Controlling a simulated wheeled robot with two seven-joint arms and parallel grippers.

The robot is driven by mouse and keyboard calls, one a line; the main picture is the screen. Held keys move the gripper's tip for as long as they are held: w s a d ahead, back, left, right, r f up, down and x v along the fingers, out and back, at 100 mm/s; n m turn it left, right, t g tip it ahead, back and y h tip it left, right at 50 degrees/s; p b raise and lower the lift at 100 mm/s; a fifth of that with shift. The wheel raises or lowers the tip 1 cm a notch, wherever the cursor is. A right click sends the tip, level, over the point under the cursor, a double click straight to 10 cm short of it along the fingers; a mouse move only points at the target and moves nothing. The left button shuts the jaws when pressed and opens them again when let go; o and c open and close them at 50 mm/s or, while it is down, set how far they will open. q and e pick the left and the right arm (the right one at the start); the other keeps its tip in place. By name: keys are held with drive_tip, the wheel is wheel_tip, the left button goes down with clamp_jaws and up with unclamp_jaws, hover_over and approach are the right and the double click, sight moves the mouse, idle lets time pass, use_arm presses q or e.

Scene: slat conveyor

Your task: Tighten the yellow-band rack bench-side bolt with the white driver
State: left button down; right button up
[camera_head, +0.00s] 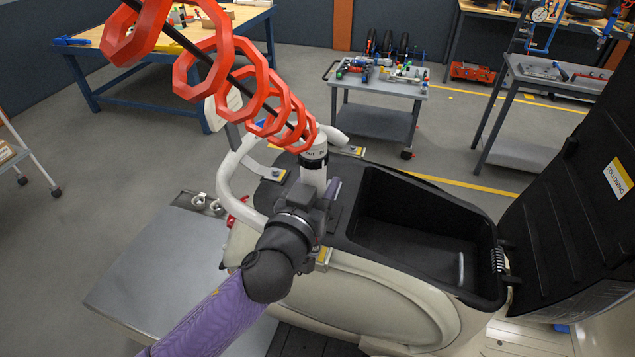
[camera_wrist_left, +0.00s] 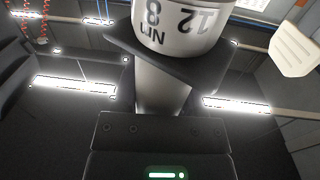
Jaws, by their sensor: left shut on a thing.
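The white driver (camera_head: 314,168) stands roughly upright in my left gripper (camera_head: 318,192), at the top of a scooter-like body. In the left wrist view the driver (camera_wrist_left: 165,85) shows the marks 12, 8 and Nm between the dark fingers, which are shut on it. Its lower tip is hidden by the gripper. The white tube rack (camera_head: 229,190) curves around the left of the driver. I cannot tell which bolt the tip touches. My right gripper is not in view.
A red coil (camera_head: 255,93) on a black line rises from the driver to the upper left. An open black bin (camera_head: 425,235) and its raised lid (camera_head: 570,180) are at right. A grey plate (camera_head: 165,265) lies left. A tool cart (camera_head: 375,90) stands behind.

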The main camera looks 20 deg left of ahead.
use_arm(q)
drive_tip(key=shift+f+b, duration=0.3)
drive_tip(key=shift+f, duration=0.2)
idle(0.8)
drive_tip(key=shift+r+p, duration=0.35)
idle(0.8)
